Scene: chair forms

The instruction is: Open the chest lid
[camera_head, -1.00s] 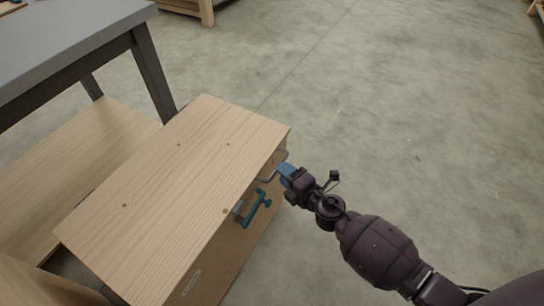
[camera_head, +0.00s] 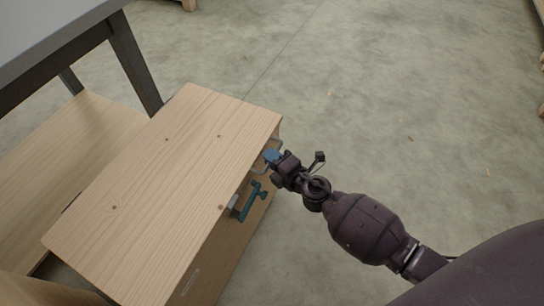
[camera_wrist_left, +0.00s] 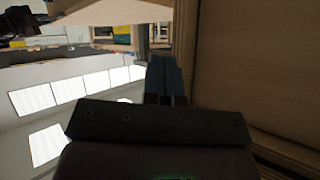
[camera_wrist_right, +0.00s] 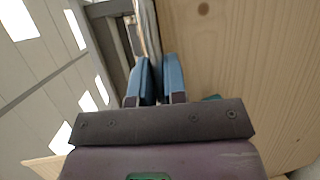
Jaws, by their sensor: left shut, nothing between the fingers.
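The pale wooden chest (camera_head: 165,190) stands on the floor with its flat lid (camera_head: 190,135) down. A grey metal handle (camera_head: 258,170) sits at the front edge by the far corner. My right gripper (camera_head: 272,156) is at this handle; in the right wrist view its blue fingers (camera_wrist_right: 157,80) are close together around a grey bar (camera_wrist_right: 152,30). A teal handle-like piece (camera_head: 252,202) is on the chest's front, left of the gripper. My left gripper is outside the head view; its blue fingers (camera_wrist_left: 165,78) are together and empty beside a wooden panel (camera_wrist_left: 250,60). The chest's inside is hidden.
A grey-topped table (camera_head: 45,30) with dark legs stands at the upper left, close behind the chest. A low wooden board (camera_head: 85,135) lies under it.

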